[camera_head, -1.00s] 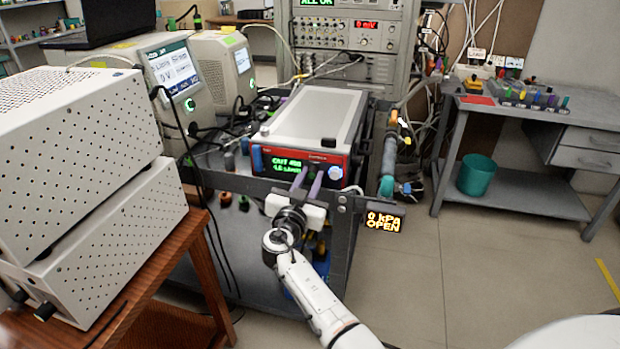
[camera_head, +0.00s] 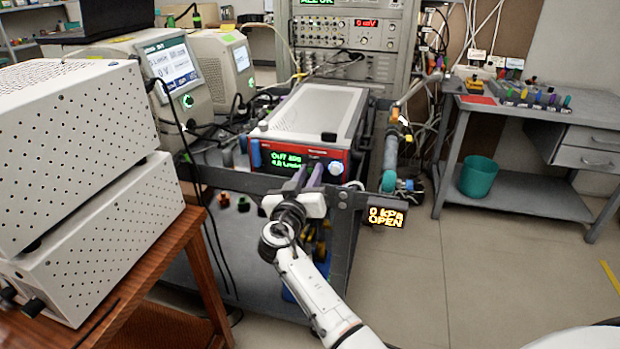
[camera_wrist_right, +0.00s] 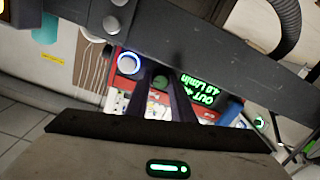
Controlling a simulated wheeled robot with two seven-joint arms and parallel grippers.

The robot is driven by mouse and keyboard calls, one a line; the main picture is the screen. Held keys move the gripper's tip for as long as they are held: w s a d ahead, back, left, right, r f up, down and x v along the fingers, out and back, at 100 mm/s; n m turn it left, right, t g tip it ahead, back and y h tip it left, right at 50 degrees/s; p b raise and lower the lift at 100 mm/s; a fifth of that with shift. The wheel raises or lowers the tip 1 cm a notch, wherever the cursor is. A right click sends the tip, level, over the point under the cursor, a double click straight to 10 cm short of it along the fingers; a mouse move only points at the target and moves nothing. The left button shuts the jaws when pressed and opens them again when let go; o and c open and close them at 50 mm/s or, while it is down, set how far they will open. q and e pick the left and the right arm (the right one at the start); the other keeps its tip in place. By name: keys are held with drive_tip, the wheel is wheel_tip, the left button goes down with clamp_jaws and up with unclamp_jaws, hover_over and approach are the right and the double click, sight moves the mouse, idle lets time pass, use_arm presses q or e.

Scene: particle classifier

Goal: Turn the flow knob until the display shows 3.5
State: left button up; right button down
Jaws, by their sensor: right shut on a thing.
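The flow instrument (camera_head: 315,112) is a grey box with a red and black front, standing on the dark cart. Its green display (camera_head: 284,161) shows "OUT" above a flow value in L/min. That value begins with 4, and its decimal is hard to read; the display also shows upside down in the right wrist view (camera_wrist_right: 200,90). My right gripper (camera_head: 308,177) is at the front panel, just right of the display. It is shut on the small dark green flow knob (camera_wrist_right: 160,82), which shows between the fingers in the right wrist view. My left gripper is out of view.
A pale, blue-ringed knob (camera_head: 336,168) sits right of my fingers. The cart's dark rail (camera_head: 240,181) runs below the panel, with an orange "0 kPa OPEN" readout (camera_head: 386,217) at its right. White perforated boxes (camera_head: 75,150) stand close on the left.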

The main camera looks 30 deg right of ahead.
drive_tip(key=shift+n, duration=0.5)
drive_tip(key=c, duration=1.5)
unclamp_jaws()
drive_tip(key=shift+c, duration=0.2)
drive_tip(key=shift+a, duration=0.1)
